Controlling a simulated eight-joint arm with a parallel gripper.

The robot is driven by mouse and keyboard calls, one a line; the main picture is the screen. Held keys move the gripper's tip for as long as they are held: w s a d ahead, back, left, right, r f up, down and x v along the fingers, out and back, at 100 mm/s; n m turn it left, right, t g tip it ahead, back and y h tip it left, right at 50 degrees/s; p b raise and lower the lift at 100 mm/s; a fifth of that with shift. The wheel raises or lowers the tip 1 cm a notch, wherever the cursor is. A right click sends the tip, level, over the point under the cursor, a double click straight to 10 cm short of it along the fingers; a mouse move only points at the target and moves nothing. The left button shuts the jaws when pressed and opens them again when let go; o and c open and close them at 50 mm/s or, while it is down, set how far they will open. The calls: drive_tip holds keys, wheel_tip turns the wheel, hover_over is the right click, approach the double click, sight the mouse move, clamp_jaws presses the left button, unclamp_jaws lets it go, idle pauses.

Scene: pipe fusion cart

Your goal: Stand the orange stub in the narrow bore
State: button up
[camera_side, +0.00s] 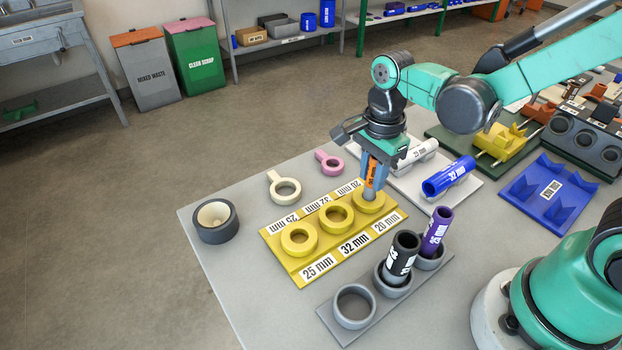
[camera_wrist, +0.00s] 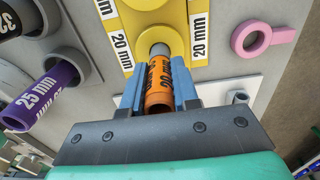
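The orange stub (camera_wrist: 159,88), marked 20 mm, is held between the blue fingers of my gripper (camera_side: 371,172). My gripper is shut on it and points down at the 20 mm end of the yellow block (camera_side: 327,256). The stub's grey lower end (camera_side: 369,193) is at the 20 mm ring (camera_side: 366,206), the block's right-hand ring in the side view. In the wrist view the grey end (camera_wrist: 160,49) overlaps this ring (camera_wrist: 154,37). I cannot tell how far it is inside the bore. The 32 mm ring (camera_side: 336,218) and 25 mm ring (camera_side: 299,239) are empty.
A grey cup rack (camera_side: 354,307) in front holds black and purple (camera_side: 436,231) tubes, with one cup empty. A blue tube (camera_side: 448,177) is to the right.

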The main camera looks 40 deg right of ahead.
drive_tip(key=o, duration=0.5)
drive_tip(key=shift+c, duration=0.2)
wheel_tip(320, 180, up, 5)
drive_tip(key=shift+f, duration=0.1)
drive_tip(key=shift+r, duration=0.35)
drive_tip(key=shift+s+d+r+n, duration=0.1)
drive_tip(key=shift+r+n, duration=0.05)
drive_tip(key=shift+n, duration=0.25)
drive_tip(key=s+n+t, duration=0.1)
drive_tip(key=n+t, duration=0.1)
drive_tip(key=n, duration=0.3)
drive_tip(key=d+r+n+t, duration=0.1)
drive_tip(key=n+t, duration=0.1)
drive_tip(key=n, duration=0.4)
drive_tip(key=s+d+r+n+t, duration=0.1)
drive_tip(key=n+t, duration=0.2)
drive_tip(key=n, duration=0.3)
drive_tip(key=shift+s+r, duration=0.25)
drive_tip(key=shift+s, duration=0.05)
